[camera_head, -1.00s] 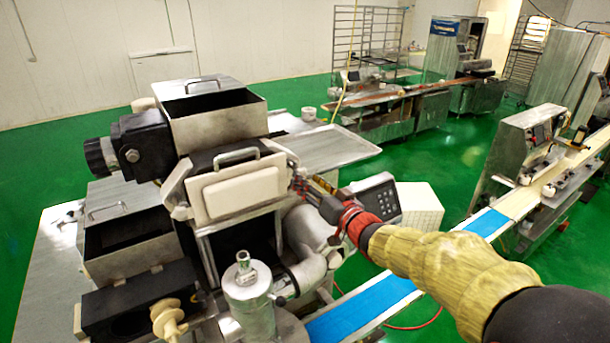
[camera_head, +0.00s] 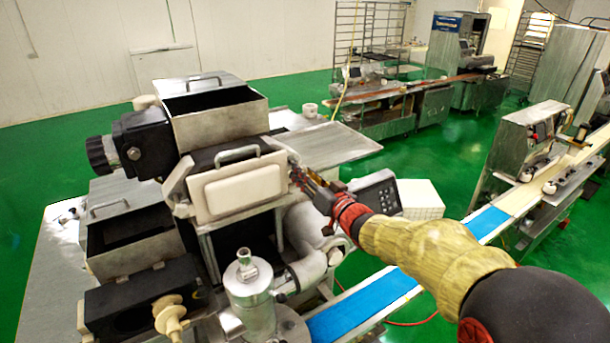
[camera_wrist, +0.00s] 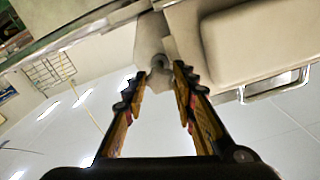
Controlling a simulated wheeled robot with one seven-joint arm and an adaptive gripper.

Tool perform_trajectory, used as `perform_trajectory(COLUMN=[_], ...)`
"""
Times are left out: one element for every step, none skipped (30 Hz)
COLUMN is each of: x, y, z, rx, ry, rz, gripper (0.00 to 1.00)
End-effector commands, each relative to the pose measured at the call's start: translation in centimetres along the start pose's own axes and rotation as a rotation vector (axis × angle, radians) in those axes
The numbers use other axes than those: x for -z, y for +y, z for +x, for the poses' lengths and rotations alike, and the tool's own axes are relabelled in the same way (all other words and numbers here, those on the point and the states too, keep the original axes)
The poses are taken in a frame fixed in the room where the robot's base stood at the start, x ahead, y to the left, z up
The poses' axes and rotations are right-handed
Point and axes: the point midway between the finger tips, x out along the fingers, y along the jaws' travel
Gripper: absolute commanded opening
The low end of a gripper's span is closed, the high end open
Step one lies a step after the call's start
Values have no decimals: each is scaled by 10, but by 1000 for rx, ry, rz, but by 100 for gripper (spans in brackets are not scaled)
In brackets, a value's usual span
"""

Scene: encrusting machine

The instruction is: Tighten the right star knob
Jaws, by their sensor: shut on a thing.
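The right star knob (camera_wrist: 159,62) is a pale grey knob with a dark round centre. In the wrist view it sits at the fingertips, partly covered by them. My gripper (camera_wrist: 161,73) has one finger on each side of the knob and is shut on it. In the head view my gripper (camera_head: 294,172) reaches from the right to the right edge of the machine's white front plate (camera_head: 233,186). The knob is mostly hidden there by the fingers, so its turn angle cannot be told.
An open metal hopper (camera_head: 218,120) stands above the plate. A grey control box (camera_head: 376,190) is close beside my wrist. A metal cylinder (camera_head: 248,285) stands below, and a blue conveyor belt (camera_head: 365,306) runs to the right. Green floor is open behind.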

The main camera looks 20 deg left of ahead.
Motion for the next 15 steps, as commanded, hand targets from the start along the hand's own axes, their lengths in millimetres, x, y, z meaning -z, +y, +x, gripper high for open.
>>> perform_trajectory(x=[0,0,0,0,0,0,0,0,0,0,0,0,0,0,0], y=[0,0,0,0,0,0,0,0,0,0,0,0,0,0,0], z=[0,0,0,0,0,0,0,0,0,0,0,0,0,0,0], rx=[-1,-1,-1,-1,-1,-1,-1,-1,-1,-1,-1,-1,-1,-1,-1], ry=[0,0,0,0,0,0,0,0,0,0,0,0,0,0,0], rz=[0,0,0,0,0,0,0,0,0,0,0,0,-1,-2,-5], gripper=[20,18,16,14,13,10,9,7,5,3,2,2,2,2,2])
